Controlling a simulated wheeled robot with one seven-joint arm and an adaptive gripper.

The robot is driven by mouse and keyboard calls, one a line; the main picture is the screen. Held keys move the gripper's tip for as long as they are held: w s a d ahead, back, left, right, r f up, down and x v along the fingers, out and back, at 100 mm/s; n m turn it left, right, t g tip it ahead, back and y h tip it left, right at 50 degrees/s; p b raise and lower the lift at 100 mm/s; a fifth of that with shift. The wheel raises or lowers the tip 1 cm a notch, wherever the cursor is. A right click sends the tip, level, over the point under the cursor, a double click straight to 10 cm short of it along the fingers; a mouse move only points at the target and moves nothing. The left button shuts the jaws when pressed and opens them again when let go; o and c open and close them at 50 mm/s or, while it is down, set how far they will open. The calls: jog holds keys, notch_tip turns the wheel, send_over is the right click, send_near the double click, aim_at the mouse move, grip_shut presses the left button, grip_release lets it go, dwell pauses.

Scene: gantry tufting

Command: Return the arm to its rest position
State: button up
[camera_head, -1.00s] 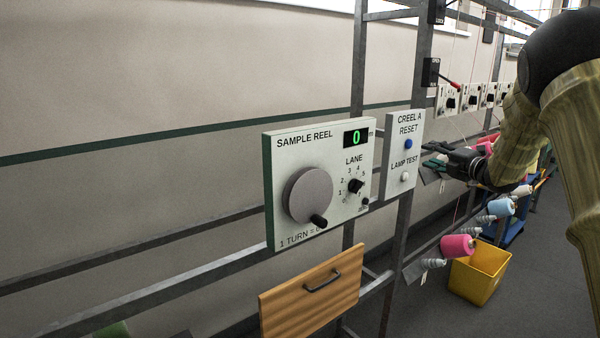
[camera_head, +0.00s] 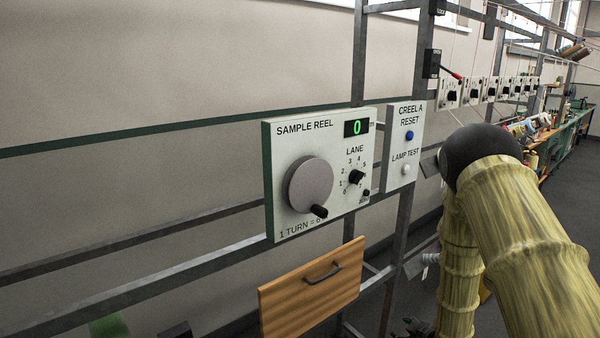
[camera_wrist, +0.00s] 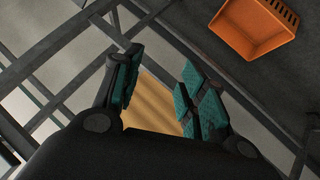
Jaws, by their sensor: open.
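My arm (camera_head: 500,220) stands on the right of the head view, folded with its dark elbow up and the forearm hanging down. My gripper (camera_wrist: 160,75) is open in the wrist view, its two teal-padded fingers apart and nothing between them. A dark part of it just shows at the bottom edge of the head view (camera_head: 420,328). A tan wooden surface, seemingly the drawer front, shows behind the fingers in the wrist view (camera_wrist: 158,108). I cannot tell how far it is from the fingers.
The sample reel panel (camera_head: 280,150) reads 0, beside the creel reset panel (camera_head: 403,170). The wooden drawer front (camera_head: 290,300) with a dark handle is below. Grey frame bars (camera_head: 150,290) run around them. An orange crate (camera_wrist: 222,32) lies at the upper right of the wrist view.

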jog(key=s+a+f+m+g+h+b, duration=0.1)
jog(key=s+a+f+m+g, duration=0.15)
jog(key=s+f, duration=0.6)
jog(key=s+a+f+m+g, duration=0.25)
jog(key=s+f, duration=0.25)
jog(key=s, duration=0.7)
jog(key=s+a+f+m+g, duration=0.2)
jog(key=s, duration=1)
jog(key=s+a+f+m+g+b, duration=0.1)
jog(key=s+a+f+m+g, duration=0.1)
jog(key=s, duration=1.1)
jog(key=shift+s+m+g+h, duration=0.2)
jog(key=shift+m+g+h, duration=0.2)
jog(key=shift+g, duration=0.1)
jog(key=shift+a, duration=0.1)
